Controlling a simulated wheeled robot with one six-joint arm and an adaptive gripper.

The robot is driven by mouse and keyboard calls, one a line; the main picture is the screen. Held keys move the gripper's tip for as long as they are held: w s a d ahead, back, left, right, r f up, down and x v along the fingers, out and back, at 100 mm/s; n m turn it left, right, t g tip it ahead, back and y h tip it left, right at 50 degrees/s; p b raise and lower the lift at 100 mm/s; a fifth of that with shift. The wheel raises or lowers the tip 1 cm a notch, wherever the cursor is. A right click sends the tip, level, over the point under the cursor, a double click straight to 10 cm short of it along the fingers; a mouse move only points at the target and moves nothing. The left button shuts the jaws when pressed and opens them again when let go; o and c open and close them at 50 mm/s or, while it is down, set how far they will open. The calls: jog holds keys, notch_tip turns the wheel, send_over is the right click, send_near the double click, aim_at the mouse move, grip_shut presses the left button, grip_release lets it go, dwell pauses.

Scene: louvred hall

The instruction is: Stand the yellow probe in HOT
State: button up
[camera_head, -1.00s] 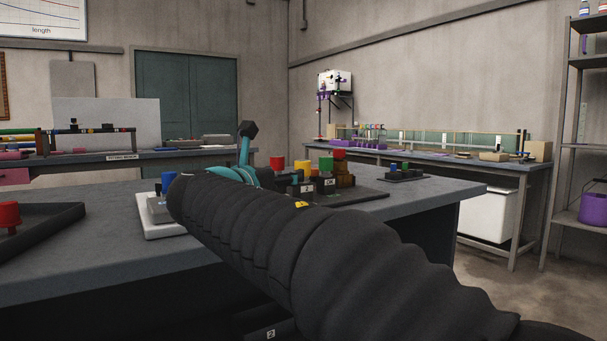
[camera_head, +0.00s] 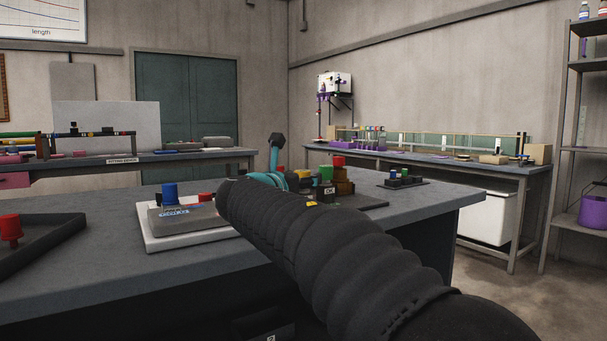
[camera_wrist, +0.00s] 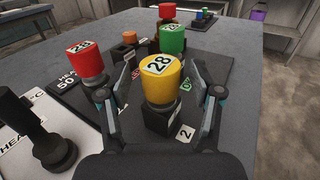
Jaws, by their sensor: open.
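The yellow probe (camera_wrist: 161,77), capped with "28", stands upright in a black block marked "2" (camera_wrist: 166,122) in the wrist view. My gripper (camera_wrist: 160,93) is open, with one finger on each side of the probe and visible gaps between. I cannot read a HOT label. Partly cut labels starting "HEA" show on pale and dark surfaces at the wrist view's left.
Green (camera_wrist: 171,40) and red (camera_wrist: 167,12) caps stand behind. A dark tray (camera_head: 45,240) lies at far left.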

jog(key=shift+w+d, duration=0.1)
jog(key=shift+w, duration=0.15)
dwell(0.5)
grip_shut()
